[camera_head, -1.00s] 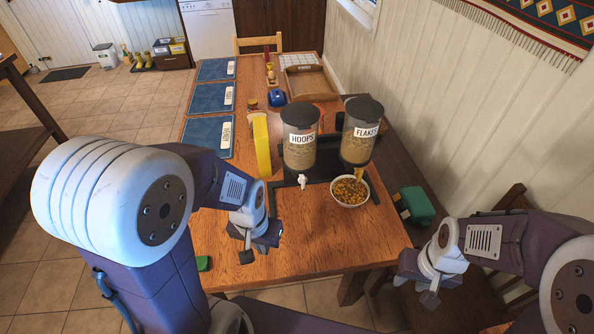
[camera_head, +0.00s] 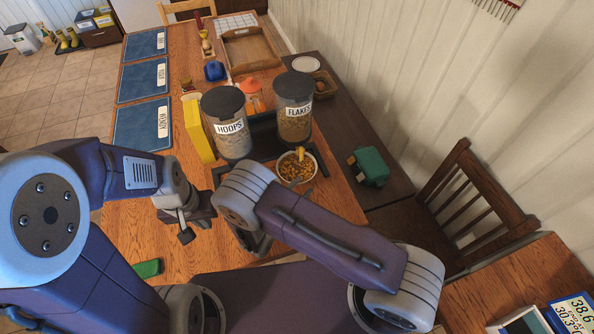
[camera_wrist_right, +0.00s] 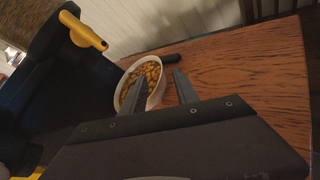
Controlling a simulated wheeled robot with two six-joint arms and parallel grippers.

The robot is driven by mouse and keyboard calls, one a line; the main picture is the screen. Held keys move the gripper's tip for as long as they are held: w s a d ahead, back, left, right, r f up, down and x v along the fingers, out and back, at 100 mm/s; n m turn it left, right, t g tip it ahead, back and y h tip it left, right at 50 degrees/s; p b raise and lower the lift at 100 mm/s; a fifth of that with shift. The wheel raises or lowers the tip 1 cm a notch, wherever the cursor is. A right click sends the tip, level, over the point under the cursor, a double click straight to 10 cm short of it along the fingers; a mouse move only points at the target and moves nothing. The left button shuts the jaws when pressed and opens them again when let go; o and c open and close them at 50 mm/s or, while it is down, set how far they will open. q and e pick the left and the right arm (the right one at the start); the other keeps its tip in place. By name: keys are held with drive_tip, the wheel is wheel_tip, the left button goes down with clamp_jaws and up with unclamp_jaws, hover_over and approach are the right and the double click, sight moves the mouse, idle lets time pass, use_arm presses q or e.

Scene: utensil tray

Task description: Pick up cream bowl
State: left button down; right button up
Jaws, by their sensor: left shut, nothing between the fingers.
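The cream bowl (camera_head: 317,169) is full of cereal and stands on the table below the FLAKES dispenser (camera_head: 294,106). My right gripper (camera_head: 257,243) is nearer to me and left of the bowl in the head view, partly hidden by my forearm. In the right wrist view its fingers (camera_wrist_right: 160,76) are spread and empty. The bowl (camera_wrist_right: 157,94) lies ahead between them there, and the left finger overlaps its near side. I cannot tell whether they touch. My left gripper (camera_head: 193,222) is shut and empty above the table's left part.
The HOOPS dispenser (camera_head: 227,123) stands left of FLAKES, with a yellow box (camera_head: 199,130) beside it. A dark green item (camera_head: 370,166) sits on the dark bench at right. A green item (camera_head: 148,268) lies near the table's front left. A chair (camera_head: 470,195) stands at right.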

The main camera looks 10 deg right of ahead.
sight(313, 173)
drive_tip(key=p+x, duration=0.1)
drive_tip(key=x, duration=0.6)
drive_tip(key=shift+w+f, duration=0.2)
drive_tip(key=shift+w, duration=0.05)
drive_tip(key=shift+s, duration=0.1)
clamp_jaws()
idle(1.0)
